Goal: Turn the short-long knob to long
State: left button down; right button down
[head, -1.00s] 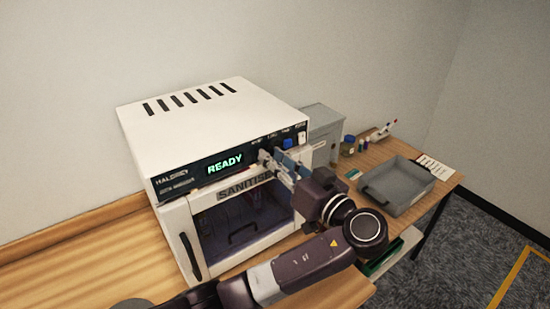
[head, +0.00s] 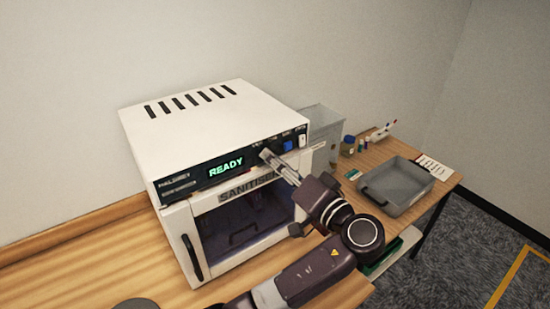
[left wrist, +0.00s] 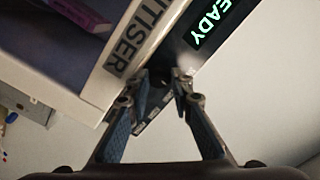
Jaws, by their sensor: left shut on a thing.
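The white sanitiser (head: 215,125) stands on the wooden bench with a dark control panel whose display (head: 226,166) reads READY. My left gripper (head: 267,156) reaches the panel just right of the display. In the left wrist view, its fingertips (left wrist: 165,80) are closed around a small dark knob (left wrist: 159,76) on the panel. The fingers mostly cover the knob, so its pointer and setting cannot be read. The panel labels are too small to read. My right gripper is not in view.
A blue button (head: 287,146) and a white switch (head: 302,141) sit close to the right of my gripper. The sanitiser door (head: 187,248) below looks shut. A grey tray (head: 407,203) and small bottles (head: 349,145) stand on the bench to the right.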

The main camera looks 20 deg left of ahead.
pick_arm(q)
jog(key=shift+m+p, duration=1.15)
jog(key=shift+m, duration=1.25)
jog(key=c, duration=1.7)
grip_release()
